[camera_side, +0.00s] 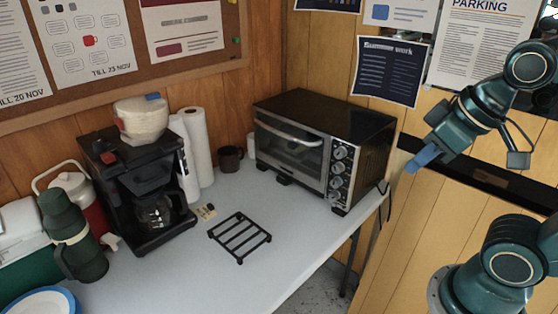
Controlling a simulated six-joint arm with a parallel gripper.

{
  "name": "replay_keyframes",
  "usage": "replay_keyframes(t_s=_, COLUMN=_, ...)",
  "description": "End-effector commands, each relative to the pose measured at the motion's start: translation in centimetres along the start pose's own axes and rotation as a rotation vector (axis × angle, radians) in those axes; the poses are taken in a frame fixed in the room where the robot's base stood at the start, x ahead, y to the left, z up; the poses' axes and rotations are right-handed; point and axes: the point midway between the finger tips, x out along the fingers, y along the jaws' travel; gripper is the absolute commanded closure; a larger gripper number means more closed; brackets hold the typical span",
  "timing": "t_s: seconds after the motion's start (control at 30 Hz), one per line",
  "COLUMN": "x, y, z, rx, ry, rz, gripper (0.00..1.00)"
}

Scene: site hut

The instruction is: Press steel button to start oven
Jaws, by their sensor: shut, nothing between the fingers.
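The toaster oven (345,112) stands at the back right of the table, with a black top, a steel front and a glass door (290,145) that is closed. A steel control panel (338,170) on the right of its front carries a column of round controls. A small round control (333,196) is lowest in the column; I cannot tell for sure whether it is the steel button. My gripper (416,161) is shut and empty, with blue fingertips. It is in the air to the right of the oven in the picture, apart from it.
A black wire rack (240,237) lies on the white table (200,272). A coffee maker (140,185), paper towel rolls (198,145), a brown mug (230,158) and a green flask (72,235) stand left of the oven.

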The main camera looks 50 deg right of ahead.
Motion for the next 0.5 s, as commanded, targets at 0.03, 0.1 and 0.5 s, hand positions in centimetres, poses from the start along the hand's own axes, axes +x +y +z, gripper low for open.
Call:
replay_keyframes(t_s=0.03, x=0.00, y=0.00, z=0.00, rx=0.000, ry=0.000, rz=0.000, gripper=1.00)
replay_keyframes(t_s=0.1, x=0.00, y=0.00, z=0.00, rx=0.000, ry=0.000, rz=0.000, gripper=1.00)
replay_keyframes(t_s=0.5, x=0.45, y=0.19, z=-0.56, rx=-0.012, ry=-0.011, rz=0.008, gripper=1.00)
